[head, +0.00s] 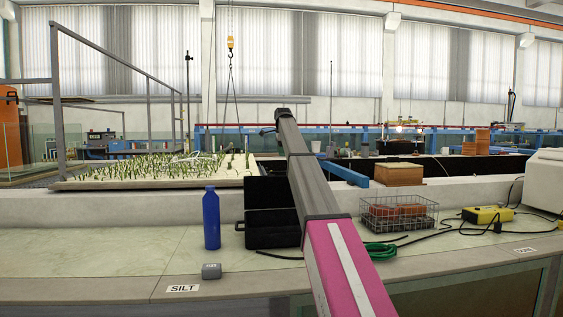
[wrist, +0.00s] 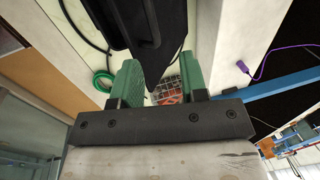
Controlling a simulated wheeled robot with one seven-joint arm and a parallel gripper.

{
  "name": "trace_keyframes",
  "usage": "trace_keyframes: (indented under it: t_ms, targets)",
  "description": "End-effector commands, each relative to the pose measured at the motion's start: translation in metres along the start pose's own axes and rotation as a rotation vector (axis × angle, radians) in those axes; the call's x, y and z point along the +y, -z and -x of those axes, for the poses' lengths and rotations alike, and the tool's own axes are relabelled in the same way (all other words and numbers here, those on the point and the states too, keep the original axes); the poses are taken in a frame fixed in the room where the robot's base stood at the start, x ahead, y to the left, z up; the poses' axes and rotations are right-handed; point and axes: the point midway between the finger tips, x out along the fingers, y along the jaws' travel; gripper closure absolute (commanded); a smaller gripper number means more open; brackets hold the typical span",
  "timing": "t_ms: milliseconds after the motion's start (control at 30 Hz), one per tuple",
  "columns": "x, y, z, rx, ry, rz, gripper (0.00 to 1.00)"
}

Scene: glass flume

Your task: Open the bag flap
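The black bag (head: 272,232) stands on the counter, partly hidden behind my arm. A dark panel (head: 266,192), which looks like its flap, stands raised at its back. In the wrist view a large black shape (wrist: 140,22), probably part of the bag, comes in from the top and narrows to a tip between my fingers. My gripper (wrist: 158,82) has two green fingers set well apart, with the basket visible through the gap. I cannot tell whether either finger touches the black shape. My fingers are not clearly visible in the head view.
A blue bottle (head: 211,220) stands left of the bag, with a grey block (head: 211,271) in front. To the right are a wire basket (head: 398,213) with reddish bricks, a green cable coil (head: 380,250) and a yellow device (head: 488,215). The counter at left is clear.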

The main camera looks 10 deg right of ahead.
Motion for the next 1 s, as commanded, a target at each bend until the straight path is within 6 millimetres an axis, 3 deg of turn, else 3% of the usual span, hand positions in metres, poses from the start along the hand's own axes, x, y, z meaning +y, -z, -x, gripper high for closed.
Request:
trace_keyframes:
  t_ms: [333,367,467,500,800,1000]
  targets:
    - [0.0,0.0,0.01,0.0,-0.002,0.0,0.6]
    - [0.0,0.0,0.01,0.0,-0.002,0.0,0.63]
    - [0.004,0.0,0.009,0.0,0.008,0.0,0.96]
    - [0.009,0.0,0.009,0.0,0.019,0.0,1.0]
    - [0.054,-0.001,0.005,-0.001,0.174,-0.003,1.0]
    - [0.059,-0.001,0.004,-0.001,0.216,-0.003,1.0]
